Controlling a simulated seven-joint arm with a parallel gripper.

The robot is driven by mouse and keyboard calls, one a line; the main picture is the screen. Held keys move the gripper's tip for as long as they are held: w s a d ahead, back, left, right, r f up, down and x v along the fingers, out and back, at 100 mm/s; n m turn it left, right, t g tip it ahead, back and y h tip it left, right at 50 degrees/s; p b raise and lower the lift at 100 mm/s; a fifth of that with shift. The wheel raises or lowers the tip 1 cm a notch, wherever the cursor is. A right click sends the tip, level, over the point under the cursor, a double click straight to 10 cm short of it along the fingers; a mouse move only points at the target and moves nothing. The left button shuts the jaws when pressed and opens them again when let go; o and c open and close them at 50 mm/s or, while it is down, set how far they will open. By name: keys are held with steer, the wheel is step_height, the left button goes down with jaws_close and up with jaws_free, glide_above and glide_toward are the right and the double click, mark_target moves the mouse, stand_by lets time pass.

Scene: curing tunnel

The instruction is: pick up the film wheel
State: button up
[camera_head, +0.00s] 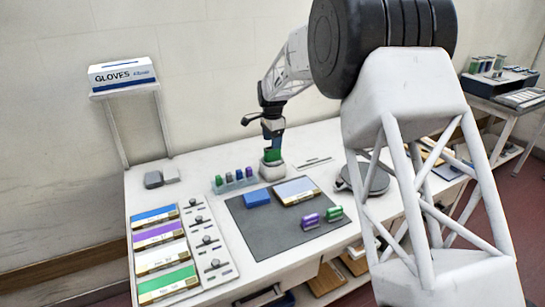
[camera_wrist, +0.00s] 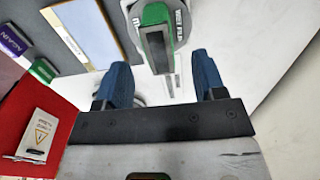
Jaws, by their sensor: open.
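A green piece (camera_head: 273,155) stands upright on a white rounded base (camera_head: 272,168) at the back of the white table; I take it for the film wheel, but its round shape does not show clearly. In the wrist view the green piece (camera_wrist: 155,45) lies ahead of the gap between my blue fingers, with a lettered white part beside it. My gripper (camera_head: 272,142) is right above it in the head view. My gripper (camera_wrist: 163,78) is open, with nothing between the fingertips.
A grey mat (camera_head: 255,235) holds a blue block (camera_head: 257,198), a framed panel (camera_head: 297,190), and purple (camera_head: 311,221) and green (camera_head: 334,212) pieces. A rack (camera_head: 236,183) of small coloured items stands left of the base. A red surface (camera_wrist: 75,112) with a warning card shows in the wrist view.

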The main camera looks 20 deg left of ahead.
mark_target(273, 152)
steer(key=shift+f, duration=0.4)
steer(key=shift+f, duration=0.1)
steer(key=shift+d+f, duration=0.1)
steer(key=shift+f, duration=2.4)
steer(key=shift+c, duration=0.3)
steer(key=c, duration=1)
steer(key=shift+r, duration=0.1)
steer(key=shift+c, duration=0.2)
steer(key=shift+r, duration=4.95)
steer(key=shift+r, duration=0.15)
